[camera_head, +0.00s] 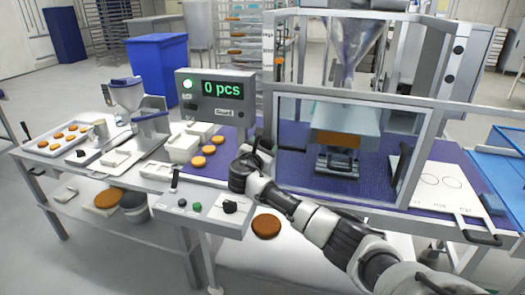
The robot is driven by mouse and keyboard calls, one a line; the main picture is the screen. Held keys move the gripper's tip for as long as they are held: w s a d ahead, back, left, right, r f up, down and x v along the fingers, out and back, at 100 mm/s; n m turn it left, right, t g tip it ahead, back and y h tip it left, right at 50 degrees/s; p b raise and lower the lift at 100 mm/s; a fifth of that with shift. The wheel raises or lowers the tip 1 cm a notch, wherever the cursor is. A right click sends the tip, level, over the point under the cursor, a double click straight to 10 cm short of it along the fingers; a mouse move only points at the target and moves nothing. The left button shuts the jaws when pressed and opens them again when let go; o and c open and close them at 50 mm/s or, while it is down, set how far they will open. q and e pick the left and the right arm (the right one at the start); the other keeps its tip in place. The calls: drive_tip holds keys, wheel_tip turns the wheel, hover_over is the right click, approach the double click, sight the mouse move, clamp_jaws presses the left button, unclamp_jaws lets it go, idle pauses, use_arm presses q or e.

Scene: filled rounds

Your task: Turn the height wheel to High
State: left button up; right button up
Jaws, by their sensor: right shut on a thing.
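My right gripper (256,152) reaches in from the lower right to the left post of the forming machine (300,110). It is shut on a small dark part at that post, which I take to be the height wheel (266,142). The gripper hides most of the wheel, so its setting cannot be read. A tall narrow scale (267,42) with tiny marks stands above, with an orange marker beside it; its words are too small to read. My left gripper is out of view.
A counter box (214,98) reading "0 pcs" with a lit green lamp stands left of the gripper. A control panel (200,207) with a lever, buttons and a knob is in front. Orange-brown rounds (198,161) lie on the purple belt. A white board (436,185) lies right.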

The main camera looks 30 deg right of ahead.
drive_tip(key=shift+f+m+t+y+b, duration=0.2)
drive_tip(key=shift+m+t+b, duration=0.15)
drive_tip(key=shift+m+b, duration=3.85)
drive_tip(key=shift+f+m+t+y+b, duration=0.25)
drive_tip(key=shift+m+b, duration=2.8)
drive_tip(key=shift+m, duration=2.35)
drive_tip(key=shift+f+m+t+y+b, duration=0.15)
drive_tip(key=shift+m+t+b, duration=0.25)
drive_tip(key=shift+m+b, duration=3.8)
drive_tip(key=shift+m+p, duration=0.55)
drive_tip(key=shift+m, duration=0.25)
drive_tip(key=o, duration=0.9)
drive_tip(key=shift+r, duration=0.15)
